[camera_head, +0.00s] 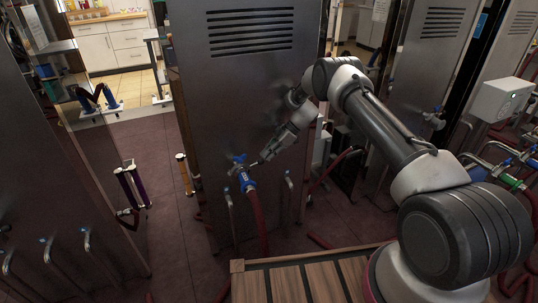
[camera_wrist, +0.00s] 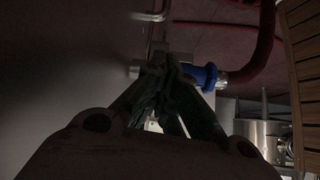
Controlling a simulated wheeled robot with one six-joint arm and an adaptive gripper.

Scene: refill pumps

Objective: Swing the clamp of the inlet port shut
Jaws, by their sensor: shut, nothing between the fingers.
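The inlet port is low on the grey metal cabinet panel (camera_head: 245,110), with a blue clamp (camera_head: 238,160) at its top and a blue hose coupling (camera_head: 247,182) below. A dark red hose (camera_head: 258,225) hangs from the coupling. My gripper (camera_head: 258,163) is shut and empty, its tips just right of the clamp; I cannot tell whether they touch. In the wrist view the closed fingertips (camera_wrist: 165,66) lie beside the blue coupling (camera_wrist: 203,75), with the red hose (camera_wrist: 266,40) beyond. The fingers hide part of the port. I cannot tell how far the clamp stands open.
Bent metal pipes (camera_head: 230,215) stick out from the panel beside the hose. A slatted wooden deck (camera_head: 310,280) lies in front. More hoses run on the right.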

